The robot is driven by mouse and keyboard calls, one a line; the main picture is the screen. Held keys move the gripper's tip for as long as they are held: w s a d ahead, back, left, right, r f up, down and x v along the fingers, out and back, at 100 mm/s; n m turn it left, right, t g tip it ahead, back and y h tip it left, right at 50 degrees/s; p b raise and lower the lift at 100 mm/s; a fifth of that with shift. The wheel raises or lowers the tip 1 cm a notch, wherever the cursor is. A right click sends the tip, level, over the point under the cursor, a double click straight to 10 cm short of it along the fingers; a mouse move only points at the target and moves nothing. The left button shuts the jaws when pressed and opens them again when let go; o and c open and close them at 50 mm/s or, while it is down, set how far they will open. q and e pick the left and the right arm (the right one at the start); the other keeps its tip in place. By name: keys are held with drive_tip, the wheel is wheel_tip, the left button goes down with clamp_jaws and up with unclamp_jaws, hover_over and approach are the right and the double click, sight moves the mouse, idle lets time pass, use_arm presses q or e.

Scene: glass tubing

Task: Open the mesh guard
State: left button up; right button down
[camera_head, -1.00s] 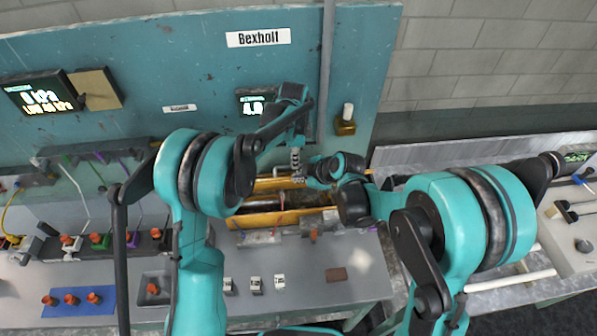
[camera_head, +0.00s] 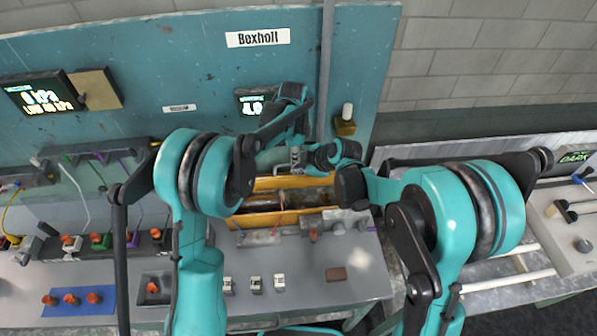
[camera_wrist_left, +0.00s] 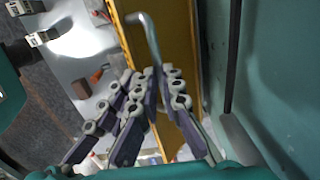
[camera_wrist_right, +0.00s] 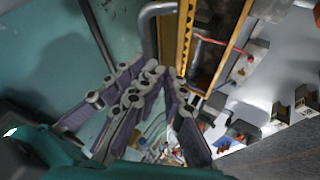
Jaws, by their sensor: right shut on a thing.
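The mesh guard's yellow frame (camera_head: 291,182) shows at the bench's middle in the head view, with a second yellow bar (camera_head: 285,217) in front. Its mesh is too fine to make out. My right gripper (camera_head: 308,156) is at the frame's back side, shut; its hold is partly hidden. In the right wrist view a bent grey rod (camera_wrist_right: 150,18) runs down to its fingertips (camera_wrist_right: 150,72), beside the yellow frame (camera_wrist_right: 185,35). My left gripper (camera_head: 297,158) is close beside it. Its fingertips (camera_wrist_left: 152,74) come together near a bent metal rod (camera_wrist_left: 150,38).
The teal back panel (camera_head: 200,60) with a vertical grey pipe (camera_head: 327,60) stands close behind both grippers. Small valves and blocks lie on the grey bench (camera_head: 310,285) in front.

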use_arm(q)
drive_tip(key=o, duration=0.5)
drive_tip(key=shift+w+a+f, duration=0.1)
drive_tip(key=shift+f, duration=0.25)
use_arm(e)
drive_tip(key=shift+w, duration=0.25)
use_arm(q)
drive_tip(key=shift+w+f, duration=0.15)
drive_tip(key=shift+w, duration=0.15)
use_arm(e)
drive_tip(key=shift+w+a+f, duration=0.1)
drive_tip(key=shift+w+a, duration=0.05)
drive_tip(key=shift+w, duration=0.25)
use_arm(q)
drive_tip(key=shift+s, duration=0.2)
